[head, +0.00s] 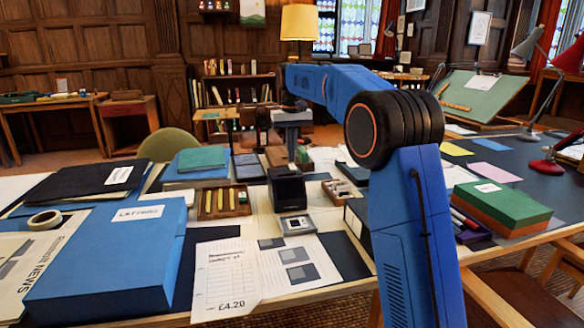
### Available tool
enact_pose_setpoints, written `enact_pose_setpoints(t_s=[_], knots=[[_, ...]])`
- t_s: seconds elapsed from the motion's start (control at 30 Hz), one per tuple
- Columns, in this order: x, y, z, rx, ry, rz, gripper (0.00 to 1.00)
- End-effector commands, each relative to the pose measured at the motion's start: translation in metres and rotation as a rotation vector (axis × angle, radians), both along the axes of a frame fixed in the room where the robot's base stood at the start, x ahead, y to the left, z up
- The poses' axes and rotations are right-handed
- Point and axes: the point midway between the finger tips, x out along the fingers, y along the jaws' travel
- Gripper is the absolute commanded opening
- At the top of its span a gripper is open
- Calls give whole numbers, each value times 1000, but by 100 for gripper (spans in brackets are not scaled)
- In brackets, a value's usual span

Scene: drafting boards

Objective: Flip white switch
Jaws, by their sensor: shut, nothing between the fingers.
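A small grey box with a pale plate and a lighter rocker-like part (297,224) lies on the desk, in front of a black block-shaped object. It looks like the white switch, but it is too small to tell which way the rocker is set. My gripper (292,158) points down above the desk, farther back than the switch and the black object, and apart from the switch. Its fingers are small in the picture; they are shut and hold nothing.
The black object (287,188) stands directly behind the switch. A wooden tray with yellow sticks (224,214) is to its left, a large blue box file (105,262) farther left. Printed sheets (225,280) lie in front. Green and orange boxes (502,206) are at right.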

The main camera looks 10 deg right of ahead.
Motion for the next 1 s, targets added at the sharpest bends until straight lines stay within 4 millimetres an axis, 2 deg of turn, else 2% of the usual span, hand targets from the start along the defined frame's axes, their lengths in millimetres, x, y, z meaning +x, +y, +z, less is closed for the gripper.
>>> enact_pose_setpoints(t_s=[1.0], knots=[[0, 0, -8, 0, 1, 0, 0]])
